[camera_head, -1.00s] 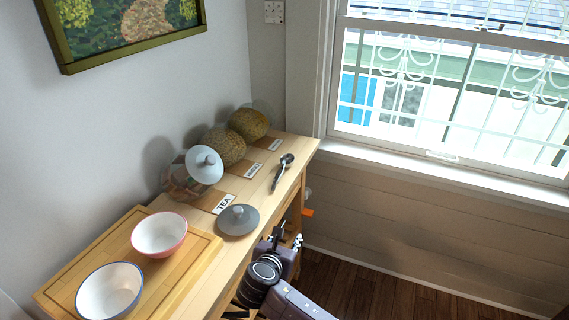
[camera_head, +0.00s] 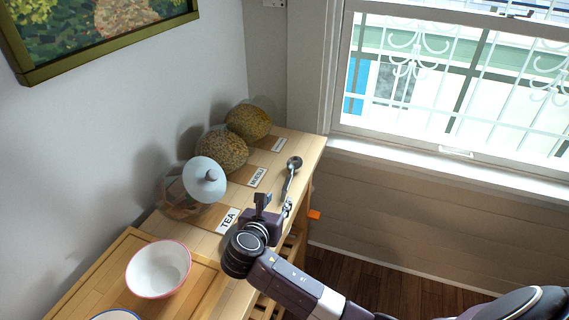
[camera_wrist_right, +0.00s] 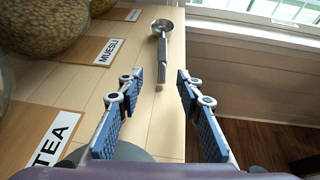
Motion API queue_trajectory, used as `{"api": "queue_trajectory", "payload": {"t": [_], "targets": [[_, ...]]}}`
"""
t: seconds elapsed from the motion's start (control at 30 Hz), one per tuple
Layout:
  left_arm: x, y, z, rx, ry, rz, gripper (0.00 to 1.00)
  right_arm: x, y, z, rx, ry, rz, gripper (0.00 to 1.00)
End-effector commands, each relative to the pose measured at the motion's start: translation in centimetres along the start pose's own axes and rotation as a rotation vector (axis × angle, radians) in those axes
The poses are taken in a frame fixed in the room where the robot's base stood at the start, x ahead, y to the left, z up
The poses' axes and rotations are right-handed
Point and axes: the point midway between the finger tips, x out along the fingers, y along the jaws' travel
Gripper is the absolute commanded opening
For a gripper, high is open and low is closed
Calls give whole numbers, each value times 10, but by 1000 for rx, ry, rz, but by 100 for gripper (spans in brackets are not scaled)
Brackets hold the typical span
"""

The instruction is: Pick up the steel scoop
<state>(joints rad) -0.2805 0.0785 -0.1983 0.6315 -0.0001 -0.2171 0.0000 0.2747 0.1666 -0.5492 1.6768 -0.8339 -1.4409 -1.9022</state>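The steel scoop (camera_head: 291,178) lies on the wooden table near its right edge, bowl toward the far end and handle toward me. In the right wrist view the scoop (camera_wrist_right: 162,55) lies ahead of the fingers, its handle pointing back toward the gap between them. My right gripper (camera_head: 274,206) is over the table's right edge, just short of the handle. In the right wrist view the right gripper (camera_wrist_right: 158,100) is open and empty, its two blue-padded fingers wide apart. My left gripper is in neither view.
A glass jar with a pale lid (camera_head: 204,180) and two melon-like jars (camera_head: 221,150) stand along the wall behind TEA (camera_head: 228,219) and MUESLI (camera_head: 257,178) labels. A pink-rimmed bowl (camera_head: 158,268) sits on a cutting board (camera_head: 92,277). Free tabletop surrounds the scoop.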

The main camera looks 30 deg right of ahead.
Motion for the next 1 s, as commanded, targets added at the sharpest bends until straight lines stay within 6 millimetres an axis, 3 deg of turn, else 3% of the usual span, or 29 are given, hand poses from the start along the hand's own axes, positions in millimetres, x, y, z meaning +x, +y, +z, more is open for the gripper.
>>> {"api": "queue_trajectory", "payload": {"t": [0.5,0.7,0.9,1.0], "targets": [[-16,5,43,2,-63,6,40,60,-3,6,-2,0,-4,33],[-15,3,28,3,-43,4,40,77,-2,4,0,0,-1,33],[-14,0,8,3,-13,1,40,78,-2,4,0,1,0,33],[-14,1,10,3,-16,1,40,78,-2,4,0,1,0,24]]}}
